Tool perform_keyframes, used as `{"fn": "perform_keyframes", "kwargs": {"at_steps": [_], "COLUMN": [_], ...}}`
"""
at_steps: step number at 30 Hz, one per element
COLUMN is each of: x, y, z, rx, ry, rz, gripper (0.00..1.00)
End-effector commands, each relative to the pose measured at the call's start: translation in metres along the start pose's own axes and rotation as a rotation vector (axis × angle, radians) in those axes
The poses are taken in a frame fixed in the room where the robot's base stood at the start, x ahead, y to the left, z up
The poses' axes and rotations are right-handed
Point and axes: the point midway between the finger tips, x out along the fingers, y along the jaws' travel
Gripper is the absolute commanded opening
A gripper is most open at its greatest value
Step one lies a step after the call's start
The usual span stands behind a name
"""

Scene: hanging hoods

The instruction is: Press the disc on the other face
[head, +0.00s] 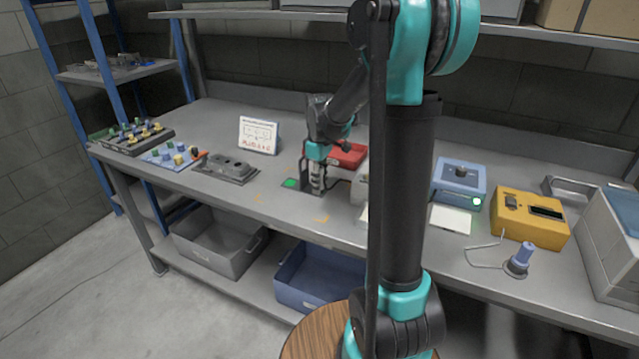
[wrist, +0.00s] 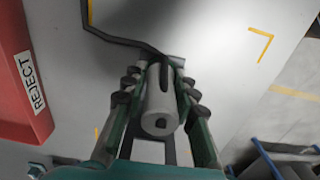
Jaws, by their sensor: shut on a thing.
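A dark base plate (head: 299,190) with a green square (head: 290,183) lies under and beside the gripper. I cannot make out a disc, nor tell whether the cylinder touches the plate.
A red bin marked REJECT (wrist: 25,85) stands close beside the gripper. A dark cable or bar (wrist: 115,38) runs toward the cylinder. A grey fixture block (head: 228,167) and white sign (head: 258,135) are left. Blue (head: 459,180) and yellow (head: 531,218) boxes stand right.

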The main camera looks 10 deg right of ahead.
Motion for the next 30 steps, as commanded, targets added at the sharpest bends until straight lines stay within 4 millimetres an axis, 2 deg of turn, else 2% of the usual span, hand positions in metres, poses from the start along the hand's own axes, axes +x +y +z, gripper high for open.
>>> {"fn": "perform_keyframes", "kwargs": {"at_steps": [8, 30], "x": [-0.007, -0.060], "y": [0.000, 0.000], "z": [0.000, 0.000], "rx": [0.000, 0.000], "ry": [0.000, 0.000], "rz": [0.000, 0.000], "gripper": [0.09, 0.09]}}
